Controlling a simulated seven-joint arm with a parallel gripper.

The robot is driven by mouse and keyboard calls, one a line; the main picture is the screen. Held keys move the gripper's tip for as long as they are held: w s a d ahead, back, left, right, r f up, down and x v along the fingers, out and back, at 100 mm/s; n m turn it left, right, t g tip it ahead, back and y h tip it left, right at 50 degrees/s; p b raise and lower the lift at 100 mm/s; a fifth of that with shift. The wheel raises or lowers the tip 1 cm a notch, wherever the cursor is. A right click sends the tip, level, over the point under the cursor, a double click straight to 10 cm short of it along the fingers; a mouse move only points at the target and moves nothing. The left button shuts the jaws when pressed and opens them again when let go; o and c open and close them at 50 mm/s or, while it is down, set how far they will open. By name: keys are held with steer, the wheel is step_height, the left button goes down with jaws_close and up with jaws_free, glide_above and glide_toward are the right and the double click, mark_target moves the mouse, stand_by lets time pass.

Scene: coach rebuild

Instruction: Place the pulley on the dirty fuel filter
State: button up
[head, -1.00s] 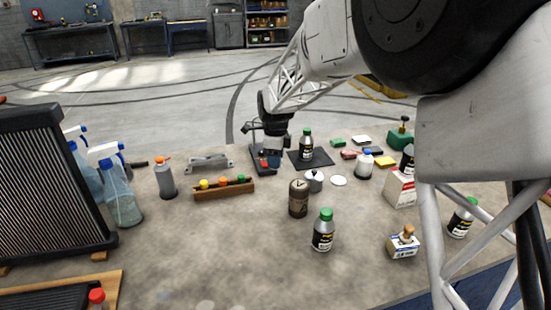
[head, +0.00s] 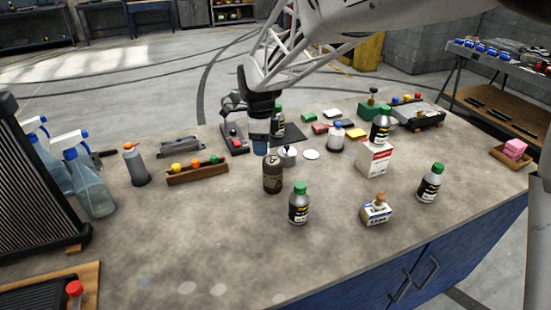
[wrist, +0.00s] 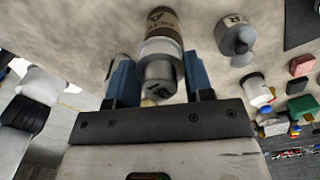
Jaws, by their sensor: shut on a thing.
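The dirty fuel filter (head: 272,177) is a dark brown canister with a tan band, standing upright mid-table. In the wrist view the filter (wrist: 163,22) lies just beyond my fingers, partly covered by the held piece. My gripper (head: 261,147), with blue fingers, is behind and slightly left of the filter in the head view. In the wrist view my gripper (wrist: 160,82) is shut on a grey round piece with dark markings, which I take to be the pulley (wrist: 158,80). The pulley cannot be made out in the head view.
A silver knobbed canister (head: 288,156) stands close to the filter's right. A green-capped bottle (head: 299,204) stands in front. A wooden rack (head: 197,173) with coloured knobs lies left. A white box (head: 375,159) stands right. The table's front left is mostly clear.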

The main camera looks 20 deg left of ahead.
steer(key=s+d+r, duration=0.2)
steer(key=s+d, duration=0.9)
steer(key=d, duration=0.2)
steer(key=shift+s+r, duration=0.2)
steer(key=shift+s, duration=0.1)
steer(key=shift+w+a, duration=0.1)
steer(key=shift+w, duration=0.05)
glide_above(273, 160)
steer(key=shift+f, duration=0.75)
steer(key=shift+f, duration=1.75)
steer(key=shift+f, duration=0.15)
